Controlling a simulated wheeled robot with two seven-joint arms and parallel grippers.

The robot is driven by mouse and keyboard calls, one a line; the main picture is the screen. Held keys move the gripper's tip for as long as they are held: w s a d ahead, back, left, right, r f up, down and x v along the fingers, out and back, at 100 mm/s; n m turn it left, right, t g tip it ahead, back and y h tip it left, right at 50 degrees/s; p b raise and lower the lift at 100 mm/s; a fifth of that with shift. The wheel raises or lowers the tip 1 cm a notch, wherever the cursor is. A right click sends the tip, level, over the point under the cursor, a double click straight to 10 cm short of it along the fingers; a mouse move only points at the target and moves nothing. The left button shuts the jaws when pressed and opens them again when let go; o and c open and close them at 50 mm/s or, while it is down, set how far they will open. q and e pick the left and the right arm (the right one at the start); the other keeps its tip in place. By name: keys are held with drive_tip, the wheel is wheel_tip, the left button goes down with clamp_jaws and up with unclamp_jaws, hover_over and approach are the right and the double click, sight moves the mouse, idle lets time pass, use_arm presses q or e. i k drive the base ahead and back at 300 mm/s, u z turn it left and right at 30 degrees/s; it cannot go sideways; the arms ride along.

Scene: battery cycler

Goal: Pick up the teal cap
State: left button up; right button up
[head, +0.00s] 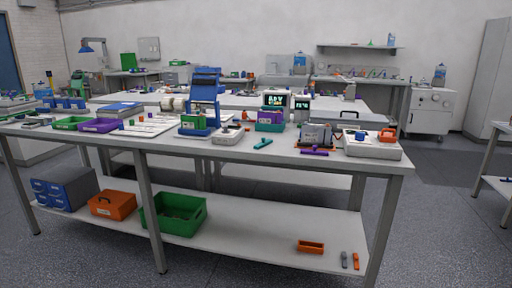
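A small teal piece (263,143) lies on the near workbench top (228,158), close to its front edge. It is too small to tell for sure that it is the teal cap. Nothing covers it from above. Neither of my grippers is in view.
A white tray (227,138) lies left of the teal piece and a purple bar (314,153) lies to its right. A blue stand (201,116) and a teal and purple box (270,121) stand behind. A green crate (175,215) and orange bins sit on the lower shelf.

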sight(265, 142)
drive_tip(key=u, duration=0.5)
drive_tip(key=i, duration=1.75)
drive_tip(key=z, duration=0.75)
